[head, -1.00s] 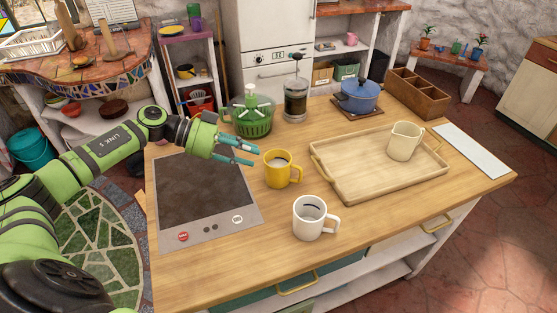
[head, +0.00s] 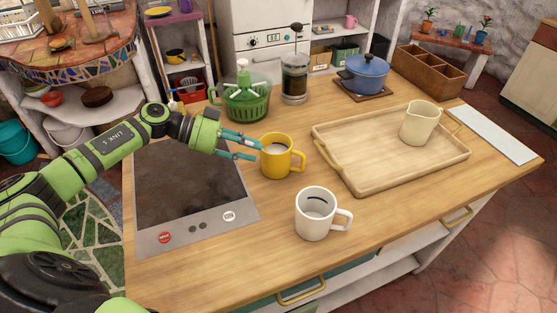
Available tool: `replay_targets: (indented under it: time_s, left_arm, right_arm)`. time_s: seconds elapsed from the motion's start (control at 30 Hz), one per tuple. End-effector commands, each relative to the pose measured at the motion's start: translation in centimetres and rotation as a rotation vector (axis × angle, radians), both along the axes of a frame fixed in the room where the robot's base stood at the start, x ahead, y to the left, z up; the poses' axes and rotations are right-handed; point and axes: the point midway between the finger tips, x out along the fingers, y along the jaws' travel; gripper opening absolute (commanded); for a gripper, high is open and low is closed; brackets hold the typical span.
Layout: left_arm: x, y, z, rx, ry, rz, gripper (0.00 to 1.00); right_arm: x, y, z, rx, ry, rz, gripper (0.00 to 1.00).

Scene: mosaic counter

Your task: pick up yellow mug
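The yellow mug (head: 276,161) stands upright on the wooden counter, just right of the dark cooktop. The fingertips are right at the mug's left side; one finger is higher in the picture, near the rim, the other lower. I cannot tell whether they touch the mug. My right gripper is not in view.
A white mug (head: 314,216) stands in front of the yellow one. A wooden tray (head: 365,160) with a cream jug (head: 419,123) lies to the right. Behind are a green salad spinner (head: 246,100), a French press (head: 295,80) and a blue pot (head: 363,75). The cooktop (head: 188,188) is bare.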

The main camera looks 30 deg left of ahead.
Motion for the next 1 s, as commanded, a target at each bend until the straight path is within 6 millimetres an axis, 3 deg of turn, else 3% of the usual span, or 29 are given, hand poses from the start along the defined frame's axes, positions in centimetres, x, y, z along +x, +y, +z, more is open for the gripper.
replay_targets:
  time_s: [0.3, 0.67, 0.73, 0.77, 1.0]
  left_arm:
    - [1.6, -4.0, -1.0, -0.004, -0.001, -0.001, 0.32]
    - [2.0, -4.7, -1.7, 0.001, 0.0, 0.001, 0.32]
    - [2.0, -4.7, -1.7, 0.001, 0.0, 0.001, 0.04]
    - [2.0, -4.7, -1.7, 0.001, 0.0, 0.001, 0.0]
    - [2.1, -4.7, -1.5, -0.001, -0.005, 0.002, 0.0]
  right_arm:
    - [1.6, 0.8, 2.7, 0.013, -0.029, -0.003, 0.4]
    - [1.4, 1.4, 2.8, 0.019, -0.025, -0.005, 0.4]
    - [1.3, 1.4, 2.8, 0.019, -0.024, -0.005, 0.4]
    - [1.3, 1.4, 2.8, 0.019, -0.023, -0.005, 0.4]
    - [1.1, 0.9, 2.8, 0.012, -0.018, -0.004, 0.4]
